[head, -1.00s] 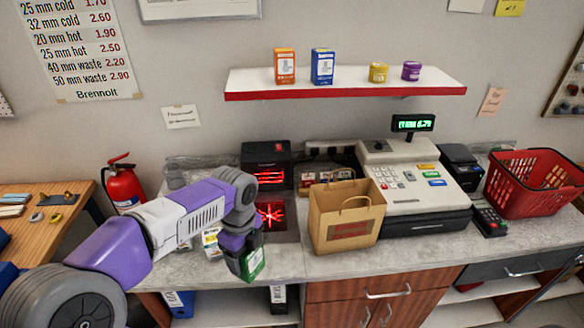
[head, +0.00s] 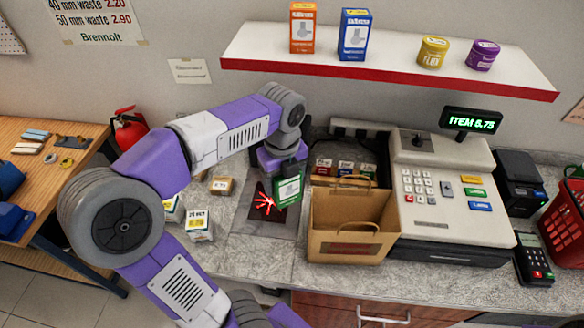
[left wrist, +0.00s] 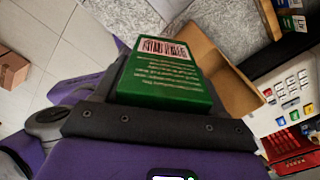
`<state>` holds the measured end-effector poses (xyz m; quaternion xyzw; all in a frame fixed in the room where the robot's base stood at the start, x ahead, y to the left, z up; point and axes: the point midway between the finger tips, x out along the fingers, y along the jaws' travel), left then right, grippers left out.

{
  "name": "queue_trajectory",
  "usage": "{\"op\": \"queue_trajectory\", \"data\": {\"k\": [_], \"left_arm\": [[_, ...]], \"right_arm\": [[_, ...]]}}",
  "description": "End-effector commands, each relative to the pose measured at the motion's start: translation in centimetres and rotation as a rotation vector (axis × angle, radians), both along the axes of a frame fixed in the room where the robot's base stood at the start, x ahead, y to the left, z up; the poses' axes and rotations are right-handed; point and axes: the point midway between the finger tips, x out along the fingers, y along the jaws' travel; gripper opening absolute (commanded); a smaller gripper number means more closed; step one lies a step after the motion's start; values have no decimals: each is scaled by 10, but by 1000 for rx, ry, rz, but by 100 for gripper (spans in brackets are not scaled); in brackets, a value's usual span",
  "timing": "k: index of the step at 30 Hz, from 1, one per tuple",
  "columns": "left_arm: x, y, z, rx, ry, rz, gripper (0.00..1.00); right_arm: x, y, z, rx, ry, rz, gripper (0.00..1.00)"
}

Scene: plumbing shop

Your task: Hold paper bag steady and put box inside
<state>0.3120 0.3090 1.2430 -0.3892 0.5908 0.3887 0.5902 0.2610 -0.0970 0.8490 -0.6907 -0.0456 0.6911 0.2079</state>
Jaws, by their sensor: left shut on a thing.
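My left gripper (head: 283,170) is shut on a green and white box (head: 289,190) and holds it above the counter, just left of the paper bag. In the left wrist view the green box (left wrist: 165,78) sticks out beyond the dark fingers, with a barcode label showing. The brown paper bag (head: 343,246) stands upright on the counter with its top open and its handles up. Part of it shows beside the box in the left wrist view (left wrist: 220,70). The inside bottom of the bag is hidden. My right gripper is not in view.
A scanner plate with red light (head: 264,203) lies under the held box. A cash register (head: 447,190) stands close to the right of the bag. Small boxes (head: 199,224) stand to the left on the counter. A shelf (head: 390,62) with goods hangs above.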

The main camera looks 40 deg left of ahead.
Motion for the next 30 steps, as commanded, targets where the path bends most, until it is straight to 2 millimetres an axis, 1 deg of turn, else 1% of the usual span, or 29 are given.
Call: {"op": "queue_trajectory", "data": {"k": [14, 16, 24, 30], "left_arm": [[40, -53, -19, 1, 1, -3, 32], [46, -61, -16, 2, 1, -2, 32], [68, -91, -18, 1, 0, -2, 32], [78, -104, -19, 0, 0, -1, 32]], "right_arm": [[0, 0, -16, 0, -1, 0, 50], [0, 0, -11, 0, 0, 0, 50], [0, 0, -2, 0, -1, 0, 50], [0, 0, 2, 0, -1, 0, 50]]}}
